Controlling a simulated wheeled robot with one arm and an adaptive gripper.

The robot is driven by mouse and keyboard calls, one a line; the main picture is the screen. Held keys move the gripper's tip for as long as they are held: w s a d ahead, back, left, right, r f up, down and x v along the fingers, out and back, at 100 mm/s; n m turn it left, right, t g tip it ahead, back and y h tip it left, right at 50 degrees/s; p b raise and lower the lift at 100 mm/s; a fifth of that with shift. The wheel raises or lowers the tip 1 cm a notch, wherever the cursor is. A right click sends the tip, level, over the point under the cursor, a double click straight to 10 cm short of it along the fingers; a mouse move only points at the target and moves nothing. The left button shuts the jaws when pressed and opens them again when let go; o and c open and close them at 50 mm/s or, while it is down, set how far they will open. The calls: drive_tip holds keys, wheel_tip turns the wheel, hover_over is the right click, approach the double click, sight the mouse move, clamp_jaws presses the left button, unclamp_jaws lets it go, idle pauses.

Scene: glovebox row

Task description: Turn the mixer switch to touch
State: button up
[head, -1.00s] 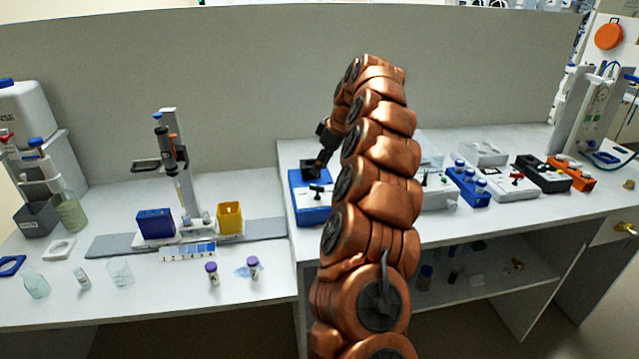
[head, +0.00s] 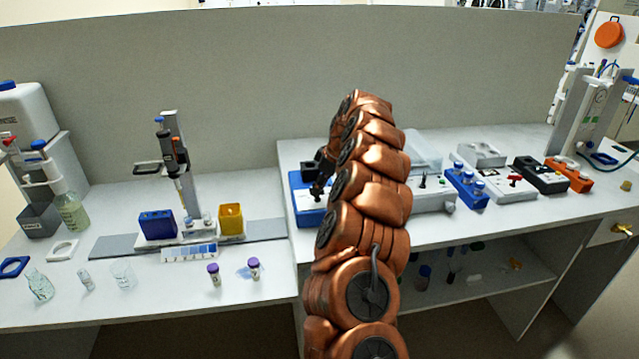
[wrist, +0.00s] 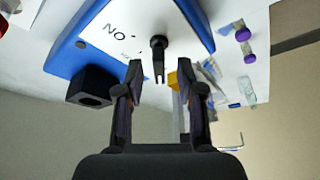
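The mixer is a blue box (head: 296,207) with a pale top panel, on the bench left of my arm in the head view. In the wrist view its blue body (wrist: 68,50) and white panel show, with the printed letters "NO" and smaller, unreadable print. The mixer switch (wrist: 158,45) is a black lever knob standing on that panel. My gripper (wrist: 160,72) is open, one finger on each side of the knob's end, with visible gaps; no contact is clear. In the head view my gripper (head: 319,181) is over the mixer and hides the switch.
A black round-holed block (wrist: 91,87) is on the mixer beside the switch. Right of my arm stand a grey device (head: 430,190), a blue vial rack (head: 468,190) and a black box (head: 541,174). A yellow box (head: 231,219) stands to the left on the lower bench.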

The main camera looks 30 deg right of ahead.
drive_tip(key=shift+f, duration=0.1)
drive_tip(key=shift+w, duration=0.1)
clamp_jaws()
drive_tip(key=shift+f+b, duration=0.1)
drive_tip(key=shift+b, duration=0.2)
drive_tip(key=shift+a+m+b, duration=0.1)
drive_tip(key=shift+m+b, duration=0.2)
drive_tip(key=shift+b, duration=0.15)
drive_tip(key=m+h+b, duration=0.1)
drive_tip(key=m+b, duration=0.1)
drive_tip(key=b, duration=0.1)
drive_tip(key=shift+f+t, duration=0.1)
drive_tip(key=shift+t, duration=0.3)
drive_tip(key=shift+r+m+h+b, duration=0.3)
drive_tip(key=shift+m+h+b, duration=0.2)
drive_tip(key=shift+m+b, duration=0.9)
unclamp_jaws()
